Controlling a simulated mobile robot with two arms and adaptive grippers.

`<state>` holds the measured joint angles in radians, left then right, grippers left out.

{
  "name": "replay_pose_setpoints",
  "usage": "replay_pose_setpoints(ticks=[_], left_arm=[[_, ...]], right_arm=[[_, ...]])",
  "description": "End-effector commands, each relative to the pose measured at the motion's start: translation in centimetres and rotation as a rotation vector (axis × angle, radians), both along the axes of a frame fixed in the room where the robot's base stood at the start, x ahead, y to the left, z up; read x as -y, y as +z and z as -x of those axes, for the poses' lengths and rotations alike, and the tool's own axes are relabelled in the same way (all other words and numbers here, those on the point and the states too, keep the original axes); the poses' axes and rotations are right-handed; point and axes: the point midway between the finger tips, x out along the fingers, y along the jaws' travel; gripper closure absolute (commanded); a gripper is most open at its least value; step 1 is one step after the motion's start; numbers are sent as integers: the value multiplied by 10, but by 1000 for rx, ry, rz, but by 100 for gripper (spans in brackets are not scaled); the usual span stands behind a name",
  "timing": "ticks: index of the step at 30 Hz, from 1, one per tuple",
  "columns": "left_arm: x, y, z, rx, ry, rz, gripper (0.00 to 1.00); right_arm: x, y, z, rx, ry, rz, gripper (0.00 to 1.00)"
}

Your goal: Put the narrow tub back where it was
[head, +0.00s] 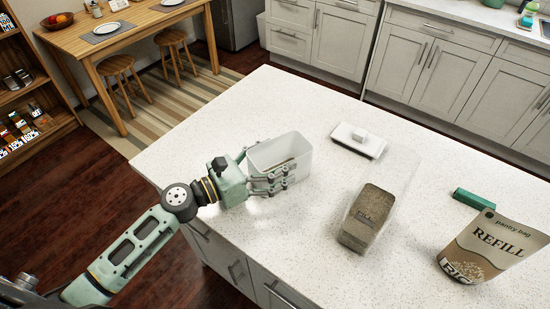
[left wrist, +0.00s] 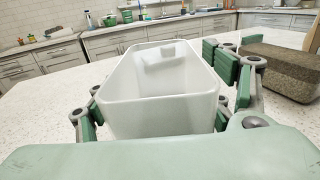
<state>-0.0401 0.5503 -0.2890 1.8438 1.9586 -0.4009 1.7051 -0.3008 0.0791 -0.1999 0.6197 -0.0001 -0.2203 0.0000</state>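The narrow tub (head: 281,150) is a whitish, open-topped, upright box near the left side of the white counter. It fills the middle of the left wrist view (left wrist: 150,115), and its inside looks empty there. My left gripper (head: 271,178) has one finger along each side wall of the tub, with the pads appearing to press on the walls, and it also shows in the left wrist view (left wrist: 160,118). I cannot tell whether the tub's base is touching the counter. My right gripper is in neither view.
A clear box with brown filling (head: 366,217) stands right of the tub. A white lid-like piece with a knob (head: 359,140) lies behind. A green block (head: 474,200) and a refill bag (head: 490,247) are at the right. The counter's (head: 310,250) front middle is clear.

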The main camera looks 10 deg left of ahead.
Motion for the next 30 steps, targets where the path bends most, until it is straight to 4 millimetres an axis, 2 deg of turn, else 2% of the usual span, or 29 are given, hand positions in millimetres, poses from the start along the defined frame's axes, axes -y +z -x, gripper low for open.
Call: replay_pose_setpoints(ticks=[14, 19, 30], left_arm=[[0, 6, 0, 1, 0, -1, 15], [-19, -2, 20, -3, 0, -3, 15], [-71, 0, 72, -4, 1, 0, 15]], right_arm=[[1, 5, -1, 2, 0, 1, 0], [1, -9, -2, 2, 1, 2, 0], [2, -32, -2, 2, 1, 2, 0]])
